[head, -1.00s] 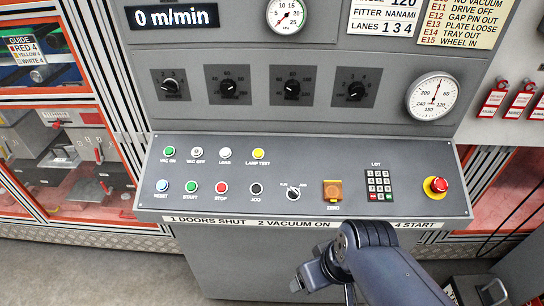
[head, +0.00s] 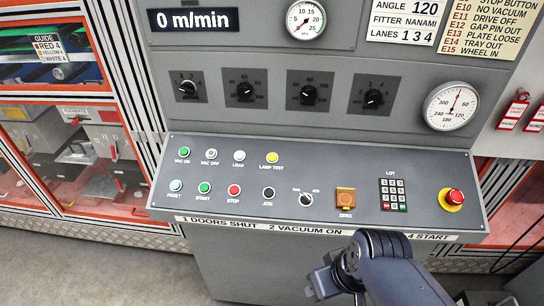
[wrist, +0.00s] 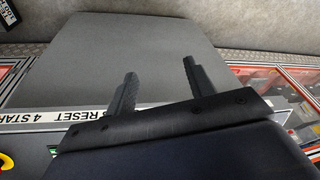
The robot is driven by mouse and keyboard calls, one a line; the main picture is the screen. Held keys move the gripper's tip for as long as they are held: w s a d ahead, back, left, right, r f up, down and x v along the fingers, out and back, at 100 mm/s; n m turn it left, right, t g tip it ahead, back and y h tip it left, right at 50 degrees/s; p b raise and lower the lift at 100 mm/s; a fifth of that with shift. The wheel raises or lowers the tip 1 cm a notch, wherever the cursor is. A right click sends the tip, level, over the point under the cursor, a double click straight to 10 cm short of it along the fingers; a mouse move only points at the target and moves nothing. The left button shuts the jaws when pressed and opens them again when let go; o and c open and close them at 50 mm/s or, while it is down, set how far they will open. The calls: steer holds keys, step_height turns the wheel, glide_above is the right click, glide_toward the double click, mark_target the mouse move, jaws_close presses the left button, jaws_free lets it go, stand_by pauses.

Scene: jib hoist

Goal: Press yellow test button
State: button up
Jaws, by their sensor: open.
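The yellow test button (head: 272,157), labelled LAMP TEST, is at the right end of the upper button row on the sloped grey control panel (head: 330,170). My gripper (head: 335,283) is low in front of the panel, below and to the right of the button, and apart from it. In the wrist view my gripper (wrist: 158,80) shows two separated dark fingers with nothing between them. They are seen against the plain grey front of the console (wrist: 110,50). The yellow button is not in the wrist view.
Near the yellow button are a white LOAD button (head: 239,155), a black JOG button (head: 268,193) and a selector knob (head: 306,199). An orange ZERO button (head: 345,198), a keypad (head: 393,194) and a red emergency stop (head: 455,196) are farther right. Air above the panel is clear.

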jaws_close()
stand_by(0.3)
stand_by(0.9)
